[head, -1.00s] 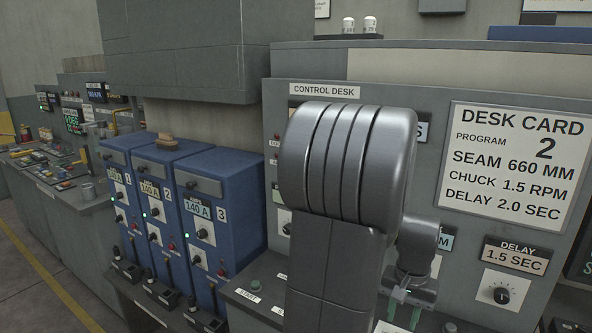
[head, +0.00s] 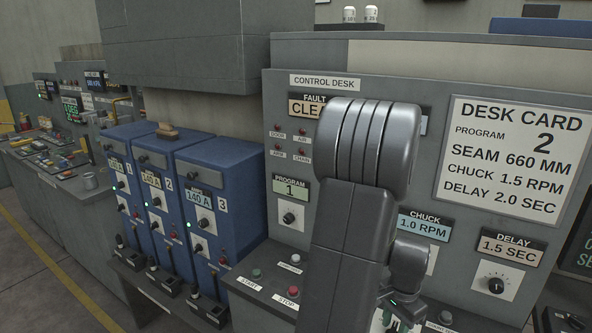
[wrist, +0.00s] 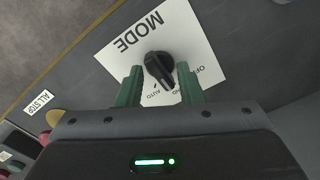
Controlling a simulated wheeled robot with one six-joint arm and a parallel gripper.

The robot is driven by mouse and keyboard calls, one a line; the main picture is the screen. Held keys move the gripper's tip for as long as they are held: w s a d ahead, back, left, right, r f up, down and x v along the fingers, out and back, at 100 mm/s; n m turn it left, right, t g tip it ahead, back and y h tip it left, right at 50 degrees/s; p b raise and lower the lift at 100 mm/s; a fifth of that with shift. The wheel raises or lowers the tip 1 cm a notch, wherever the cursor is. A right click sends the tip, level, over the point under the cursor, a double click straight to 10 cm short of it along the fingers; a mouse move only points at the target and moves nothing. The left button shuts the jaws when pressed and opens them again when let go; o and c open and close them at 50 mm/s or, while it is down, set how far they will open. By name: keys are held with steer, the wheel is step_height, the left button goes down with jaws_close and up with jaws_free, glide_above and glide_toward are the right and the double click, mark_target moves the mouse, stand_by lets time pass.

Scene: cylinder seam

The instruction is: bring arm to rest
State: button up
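My arm (head: 355,200) rises in front of the control desk and bends over at the top. My gripper (head: 402,316) hangs low at the desk's sloping front, partly cut off by the bottom edge. In the wrist view, the green fingers of my gripper (wrist: 160,82) are apart, one on each side of the black MODE knob (wrist: 158,68). A gap shows between the knob and the fingers, so it is not gripped. The knob sits on a white plate with OFF and AUTO marks; its exact setting is hard to read.
The control desk (head: 300,120) shows program 1, chuck 1.0 RPM and delay 1.5 SEC. The desk card (head: 510,158) reads program 2, 1.5 RPM, 2.0 SEC. START (head: 257,273) and STOP (head: 293,292) buttons lie left of my arm. Blue power units (head: 208,185) stand further left.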

steer(key=m+p, duration=0.1)
steer(key=m, duration=0.2)
steer(key=shift+r, duration=0.1)
step_height(320, 180, up, 13)
steer(key=b, duration=0.1)
stand_by(0.3)
steer(key=shift+f, duration=0.3)
